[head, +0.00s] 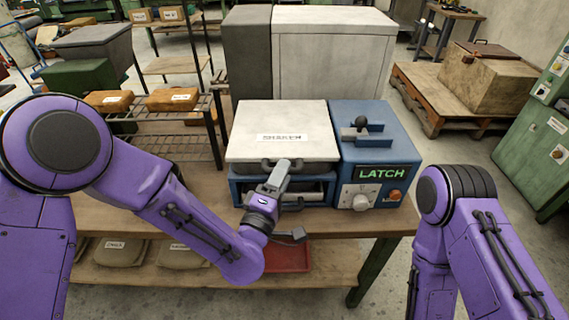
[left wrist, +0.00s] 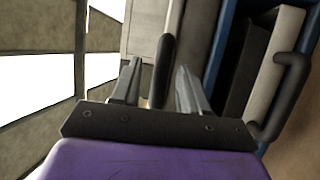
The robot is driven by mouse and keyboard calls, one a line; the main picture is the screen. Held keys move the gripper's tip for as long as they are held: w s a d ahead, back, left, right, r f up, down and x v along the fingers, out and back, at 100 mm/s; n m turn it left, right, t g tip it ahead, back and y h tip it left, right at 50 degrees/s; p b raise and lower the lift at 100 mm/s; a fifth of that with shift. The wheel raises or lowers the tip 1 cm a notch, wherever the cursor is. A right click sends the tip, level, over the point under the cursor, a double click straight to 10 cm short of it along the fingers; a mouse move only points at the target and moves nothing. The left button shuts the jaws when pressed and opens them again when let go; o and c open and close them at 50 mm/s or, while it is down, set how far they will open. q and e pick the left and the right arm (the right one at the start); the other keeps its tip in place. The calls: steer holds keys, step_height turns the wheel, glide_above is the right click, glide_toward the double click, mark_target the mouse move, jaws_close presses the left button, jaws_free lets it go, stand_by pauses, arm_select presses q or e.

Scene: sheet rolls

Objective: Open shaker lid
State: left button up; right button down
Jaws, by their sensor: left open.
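The shaker's pale lid (head: 282,146) lies flat and closed on its blue body, with a "SHAKER" label on top. A dark lid handle (head: 266,164) is at the lid's front edge. My left gripper (head: 280,169) is at this handle, in front of the lid. In the left wrist view the open fingers (left wrist: 157,72) have the dark handle bar (left wrist: 164,62) between them; whether a finger touches it I cannot tell. My right arm shows at the right of the head view, but its gripper does not.
A blue latch box (head: 374,145) with a black-knobbed lever (head: 361,124), a lit "LATCH" sign and knobs adjoins the shaker on the right. A lower handle (head: 293,205) is below the lid. A grey cabinet (head: 335,50) stands behind. A wire rack (head: 170,145) is at left. The bench front (head: 345,222) is bare.

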arm_select(q)
steer(key=shift+x, duration=0.95)
jaws_close()
